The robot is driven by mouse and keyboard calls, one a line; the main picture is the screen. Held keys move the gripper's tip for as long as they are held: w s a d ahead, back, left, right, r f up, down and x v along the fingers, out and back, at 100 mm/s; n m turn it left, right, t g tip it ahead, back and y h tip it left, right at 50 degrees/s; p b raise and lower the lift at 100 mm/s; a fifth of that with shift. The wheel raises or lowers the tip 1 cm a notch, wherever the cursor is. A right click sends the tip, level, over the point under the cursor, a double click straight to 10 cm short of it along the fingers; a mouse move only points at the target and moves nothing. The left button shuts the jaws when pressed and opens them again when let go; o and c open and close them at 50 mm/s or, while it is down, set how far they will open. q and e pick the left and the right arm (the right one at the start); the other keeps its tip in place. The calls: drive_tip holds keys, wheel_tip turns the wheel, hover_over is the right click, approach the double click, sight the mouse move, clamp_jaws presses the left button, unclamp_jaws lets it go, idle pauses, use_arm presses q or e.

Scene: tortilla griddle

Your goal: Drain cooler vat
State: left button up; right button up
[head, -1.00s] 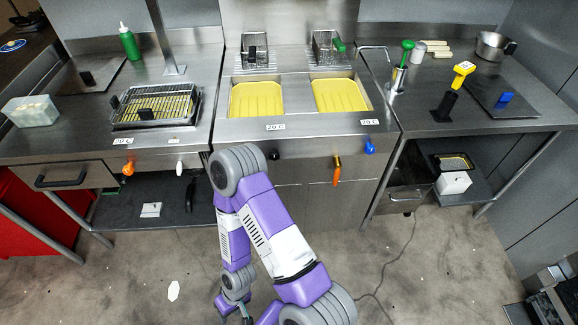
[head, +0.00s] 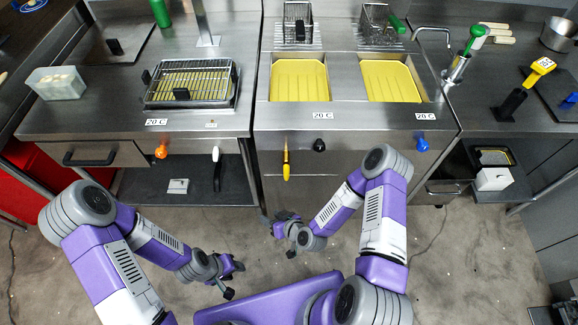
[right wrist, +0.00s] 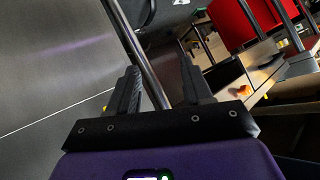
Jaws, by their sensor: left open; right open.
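Two vats hold yellow liquid in the middle counter, a left vat (head: 299,80) and a right vat (head: 391,80). Their labels both appear to read 20 C. On the front panel, a yellow lever (head: 286,160) hangs down left of a black knob (head: 319,145). A blue knob (head: 421,145) is at the right. My left gripper (head: 234,280) is open and empty, lower and further left.
A rack on a tray (head: 192,83) sits on the left counter, with an orange knob (head: 161,152) and a white lever (head: 215,155) below. Wire baskets (head: 297,24) stand behind the vats. A white box (head: 494,179) sits on the lower right shelf.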

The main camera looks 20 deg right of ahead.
sight(287, 171)
drive_tip(key=w+d+r+t+h, duration=0.2)
drive_tip(key=d, duration=0.1)
drive_tip(key=w+d+r+m+t+h, duration=0.1)
drive_tip(key=w+d+r+t+h, duration=0.1)
drive_tip(key=t, duration=0.1)
drive_tip(key=w+d+r+m+t+h, duration=0.1)
drive_tip(key=w+d+r+t+h, duration=0.1)
drive_tip(key=w+d+t+h, duration=0.1)
drive_tip(key=shift+w+d+r, duration=0.1)
drive_tip(key=shift+d+r, duration=0.15)
drive_tip(key=shift+d, duration=0.05)
drive_tip(key=w, duration=0.2)
drive_tip(key=w+b, duration=0.1)
drive_tip(key=w, duration=0.4)
drive_tip(key=shift+d+b, duration=0.25)
drive_tip(key=shift+b, duration=0.05)
clamp_jaws()
